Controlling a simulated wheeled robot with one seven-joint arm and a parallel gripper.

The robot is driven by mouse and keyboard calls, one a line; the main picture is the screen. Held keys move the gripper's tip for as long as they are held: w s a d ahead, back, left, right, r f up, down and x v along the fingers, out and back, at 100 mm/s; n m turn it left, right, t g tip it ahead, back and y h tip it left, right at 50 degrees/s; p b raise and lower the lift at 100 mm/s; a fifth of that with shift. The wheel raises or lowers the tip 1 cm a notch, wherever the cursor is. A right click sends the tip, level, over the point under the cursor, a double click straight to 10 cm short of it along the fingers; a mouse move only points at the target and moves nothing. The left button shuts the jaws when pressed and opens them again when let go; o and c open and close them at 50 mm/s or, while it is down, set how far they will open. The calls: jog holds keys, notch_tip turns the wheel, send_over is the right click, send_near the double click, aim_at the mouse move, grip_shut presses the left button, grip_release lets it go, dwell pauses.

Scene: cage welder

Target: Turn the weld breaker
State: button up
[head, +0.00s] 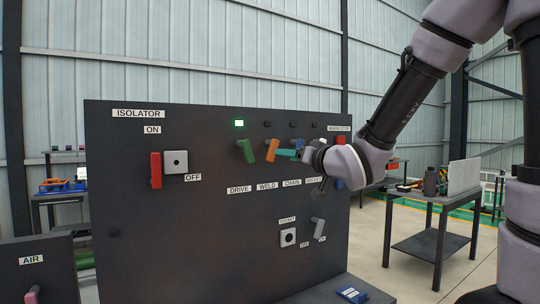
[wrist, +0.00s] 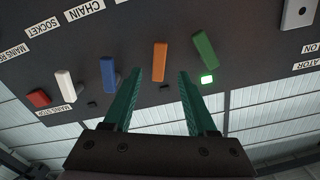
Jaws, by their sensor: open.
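The weld breaker is the orange lever (head: 272,150) on the dark panel, above the WELD label (head: 267,187). The lever (wrist: 159,60) also shows in the wrist view, slightly tilted. My gripper (head: 280,153) reaches in from the right, its teal fingers just beside the orange lever. In the wrist view my gripper (wrist: 157,82) is open, with the orange lever lined up between its fingertips. I cannot tell whether the fingers touch it. The blue lever (wrist: 108,75) is close to the left finger, and the green lever (wrist: 204,50) is close to the right finger.
A lit green lamp (head: 239,123) sits above the green lever. The red isolator handle (head: 156,170) is at the panel's left. A table (head: 430,206) stands at the right.

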aim_at(273, 154)
jog(key=x, duration=0.9)
jog(key=shift+w+a, duration=0.1)
jog(key=shift+w, duration=0.15)
grip_shut()
